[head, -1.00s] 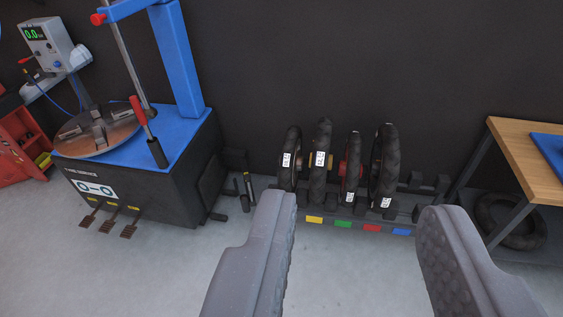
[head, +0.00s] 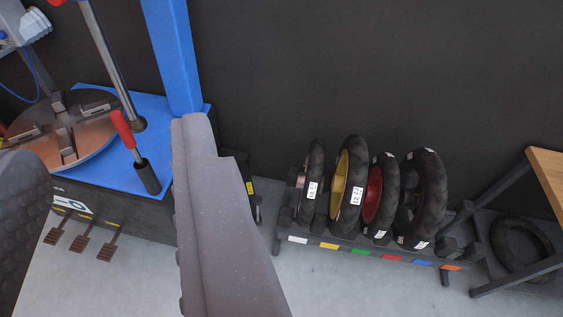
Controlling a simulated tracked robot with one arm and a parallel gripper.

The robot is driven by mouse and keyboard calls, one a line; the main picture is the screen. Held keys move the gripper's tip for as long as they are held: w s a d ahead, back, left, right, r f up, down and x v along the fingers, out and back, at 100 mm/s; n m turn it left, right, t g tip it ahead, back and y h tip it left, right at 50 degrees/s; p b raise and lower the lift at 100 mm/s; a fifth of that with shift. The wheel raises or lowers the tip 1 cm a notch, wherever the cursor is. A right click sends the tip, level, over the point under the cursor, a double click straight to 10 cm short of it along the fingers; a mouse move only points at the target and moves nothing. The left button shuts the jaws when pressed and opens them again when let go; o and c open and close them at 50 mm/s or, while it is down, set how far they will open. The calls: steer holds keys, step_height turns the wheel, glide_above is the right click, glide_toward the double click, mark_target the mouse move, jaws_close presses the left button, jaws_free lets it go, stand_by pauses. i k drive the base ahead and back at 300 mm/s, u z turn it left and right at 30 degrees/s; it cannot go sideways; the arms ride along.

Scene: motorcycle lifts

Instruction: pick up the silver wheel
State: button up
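Several wheels with black tyres stand upright in a row on a low dark rack (head: 300,247). The leftmost wheel (head: 313,190) shows a pale, silvery hub at its left side, and a white label on its tyre. Its rim is mostly hidden by the edge-on tyre, so I cannot be sure that it is the silver wheel. My gripper (head: 105,150) is open and empty. Its fingers are at the left of the view, in front of the blue machine, and the wheels are to the right of them, apart from them.
Beside the leftmost wheel are a gold-rimmed wheel (head: 347,190), a red-rimmed wheel (head: 381,200) and a dark wheel (head: 425,200). A blue-topped tyre machine (head: 185,60) stands left. A bench (head: 546,170) and a loose tyre (head: 522,250) are right. Floor before the rack is clear.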

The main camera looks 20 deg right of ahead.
mark_target(311, 182)
steer(key=z, duration=0.25)
steer(key=i, duration=1.3)
steer(key=z, duration=0.95)
steer(key=i, duration=0.4)
steer(key=z, duration=0.25)
steer(key=k, duration=0.9)
steer(key=z, duration=0.15)
steer(key=i, duration=0.9)
steer(key=u, duration=0.1)
